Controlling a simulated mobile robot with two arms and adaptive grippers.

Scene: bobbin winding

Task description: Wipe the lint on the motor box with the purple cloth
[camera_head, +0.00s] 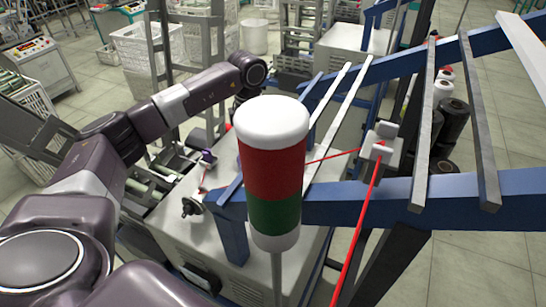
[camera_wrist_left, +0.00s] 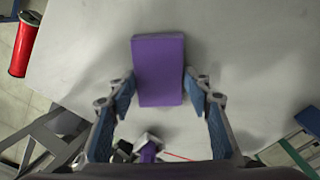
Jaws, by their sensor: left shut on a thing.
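In the left wrist view, the purple cloth (camera_wrist_left: 158,70) is a flat, folded block between the fingers of my left gripper (camera_wrist_left: 160,88), which is shut on it. The cloth is over a pale flat surface (camera_wrist_left: 250,50), seemingly the motor box top; I cannot tell whether it touches. No lint can be made out. In the head view, my left arm reaches forward and its gripper is hidden behind the red, white and green signal lamp. A pale machine box (camera_head: 180,240) stands below the lamp. My right gripper is not in view.
The signal lamp (camera_head: 273,175) stands in the foreground. A blue beam (camera_head: 360,202) and a taut red thread (camera_head: 358,235) cross on the right. In the left wrist view, a red cylinder (camera_wrist_left: 25,45) is at upper left and a small purple piece (camera_wrist_left: 149,150) near the bottom.

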